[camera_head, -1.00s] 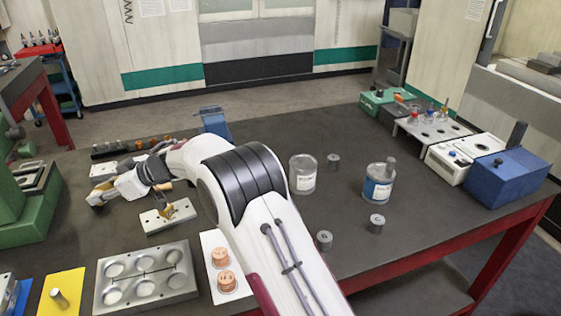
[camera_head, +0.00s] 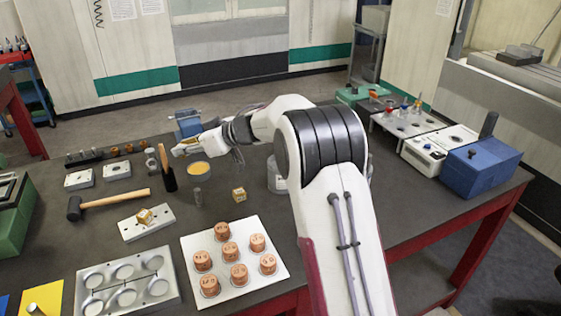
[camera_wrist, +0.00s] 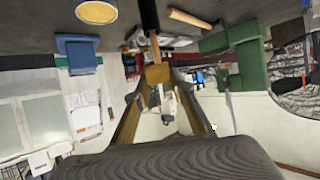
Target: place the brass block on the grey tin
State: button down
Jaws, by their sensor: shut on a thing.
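My gripper (camera_head: 183,149) is in the air over the back left of the bench in the head view. In the wrist view its fingers (camera_wrist: 158,88) are shut on a small brass-coloured block, the brass block (camera_wrist: 158,74). In the head view the block is too small to make out clearly. The grey tin (camera_head: 275,178) stands to the right of my gripper, partly hidden behind my arm. Another tin (camera_head: 370,168) shows only as a sliver beyond my arm.
A hammer (camera_head: 168,180) stands upright close to my gripper; another (camera_head: 110,203) lies flat. A yellow-filled dish (camera_head: 199,169), a brass cube (camera_head: 239,195) and a pale plate (camera_head: 132,230) bearing a brass piece (camera_head: 145,216) are nearby. A white board (camera_head: 216,289) holds several copper pieces.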

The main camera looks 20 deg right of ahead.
jog(key=s+d+r+m+t+h, duration=0.1)
jog(key=s+d+r+m+h, duration=0.1)
jog(key=d, duration=1.1)
jog(key=s+d+r+m+t+h, duration=0.1)
jog(key=s+d, duration=0.4)
jog(key=d, duration=0.9)
jog(key=shift+r+m+t+h, duration=0.3)
jog(key=shift+r+m+h, duration=0.2)
jog(key=shift+r+m, duration=0.25)
jog(key=shift+f, duration=3.1)
jog(key=shift+f, duration=1.9)
jog(key=shift+f, duration=0.1)
